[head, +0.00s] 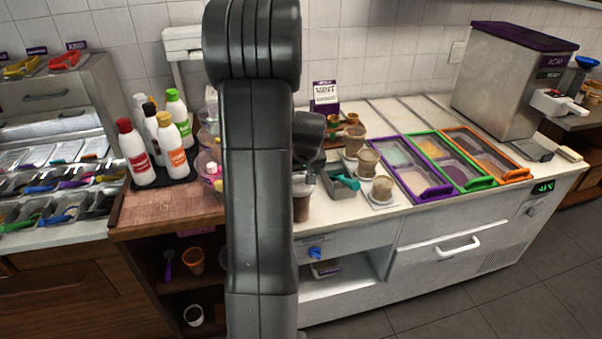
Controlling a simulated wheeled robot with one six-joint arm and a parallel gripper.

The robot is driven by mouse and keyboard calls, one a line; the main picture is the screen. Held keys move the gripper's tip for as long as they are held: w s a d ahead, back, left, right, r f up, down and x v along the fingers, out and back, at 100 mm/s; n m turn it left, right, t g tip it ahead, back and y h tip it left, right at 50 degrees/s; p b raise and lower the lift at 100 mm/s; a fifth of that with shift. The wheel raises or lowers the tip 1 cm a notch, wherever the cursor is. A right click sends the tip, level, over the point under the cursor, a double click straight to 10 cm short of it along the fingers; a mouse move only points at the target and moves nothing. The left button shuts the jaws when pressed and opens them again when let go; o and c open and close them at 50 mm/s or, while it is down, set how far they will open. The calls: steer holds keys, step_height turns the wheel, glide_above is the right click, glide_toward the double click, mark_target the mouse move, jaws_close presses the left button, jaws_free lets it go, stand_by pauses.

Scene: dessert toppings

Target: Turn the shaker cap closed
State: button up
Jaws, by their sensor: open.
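A small clear shaker (301,208) with dark brown contents stands upright at the counter's front edge, just right of my arm. My arm covers part of its left side. Its cap is small and partly covered, so I cannot tell how it is turned. My gripper (304,178) is right above the shaker, at its top, mostly hidden behind my arm. The gripper is open. I cannot tell whether its fingers touch the cap.
A grey bin with a teal scoop (346,183) and several brown cups (368,161) stand right of the shaker. Purple, green and orange topping trays (433,192) lie further right. Sauce bottles (134,152) stand on the left. A steel machine (508,85) is at the back right.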

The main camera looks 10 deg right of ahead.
steer(key=c, duration=1)
steer(key=shift+f, duration=0.1)
steer(key=shift+m+b, duration=0.4)
steer(key=shift+b, duration=0.05)
steer(key=o, duration=1)
